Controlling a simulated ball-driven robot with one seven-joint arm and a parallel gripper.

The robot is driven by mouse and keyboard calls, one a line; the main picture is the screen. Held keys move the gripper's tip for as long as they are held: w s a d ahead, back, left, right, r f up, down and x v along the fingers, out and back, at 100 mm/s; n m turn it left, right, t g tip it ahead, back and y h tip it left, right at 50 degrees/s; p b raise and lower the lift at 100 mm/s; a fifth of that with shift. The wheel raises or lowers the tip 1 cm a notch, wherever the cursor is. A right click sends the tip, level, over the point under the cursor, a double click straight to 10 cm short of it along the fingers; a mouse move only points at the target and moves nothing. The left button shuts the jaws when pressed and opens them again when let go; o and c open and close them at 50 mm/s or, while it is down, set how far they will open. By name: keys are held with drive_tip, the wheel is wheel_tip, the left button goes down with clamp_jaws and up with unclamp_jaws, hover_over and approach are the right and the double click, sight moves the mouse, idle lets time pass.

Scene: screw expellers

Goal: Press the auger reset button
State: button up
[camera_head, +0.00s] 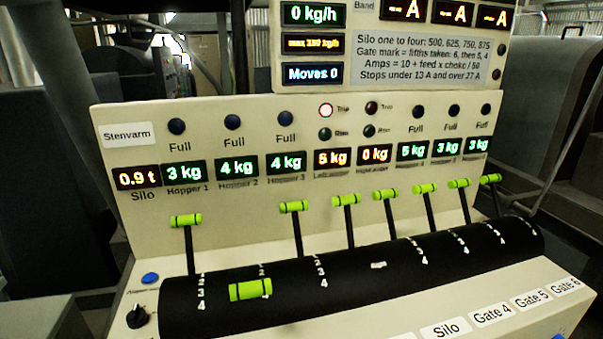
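A small round blue button (150,278) sits at the left end of the console's sloping front, above a black knob (137,316). The small label by it is too blurred to read surely. Part of another blue thing (558,337) shows at the bottom right edge; I cannot tell what it is. On the upright panel, the left Trip lamp (326,110) glows with a red rim, and the Trip lamp beside it (372,108) is dark. Both Run lamps look unlit. My gripper is not in view.
Several levers with lime-green handles rise from a black curved cover (380,266); one handle (250,289) is pulled low at the front left. The upright panel (250,210) carries lamps and number displays. Dark machinery (45,180) stands at the left.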

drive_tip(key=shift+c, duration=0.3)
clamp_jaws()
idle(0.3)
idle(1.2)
